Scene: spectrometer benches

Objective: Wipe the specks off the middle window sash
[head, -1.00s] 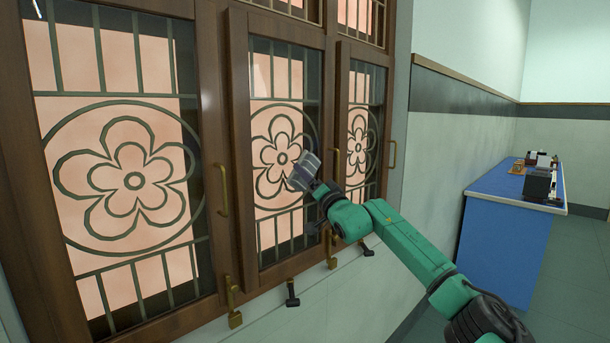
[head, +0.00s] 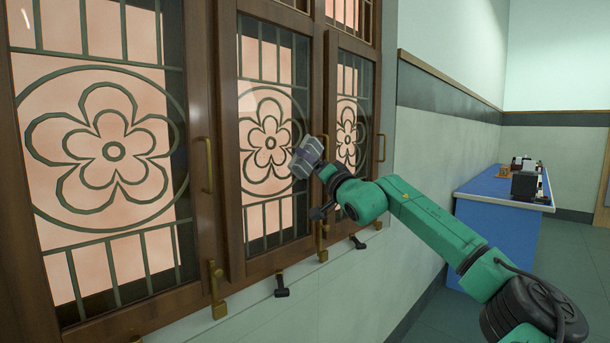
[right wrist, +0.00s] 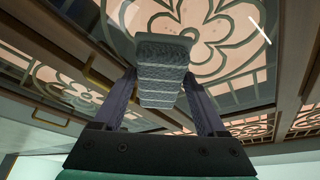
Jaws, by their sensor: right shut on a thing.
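The middle window sash (head: 229,160) has a brown wooden frame and a pink pane behind a dark flower grille. My right gripper (head: 318,166) is shut on a grey block-like wiper (head: 305,158), in front of the sash's right side. In the right wrist view the wiper (right wrist: 162,70) is ribbed and sits between the two fingers (right wrist: 165,108), with a flower grille behind it. I cannot tell whether it touches the pane. I cannot make out specks clearly at this size. My left gripper is not in view.
A larger sash (head: 195,190) stands to the left and a narrower one (head: 350,130) to the right. Brass handles (head: 209,165) and black latches (head: 281,286) stick out along the frames and sill. A blue bench (head: 495,235) stands at the right; the floor before it is clear.

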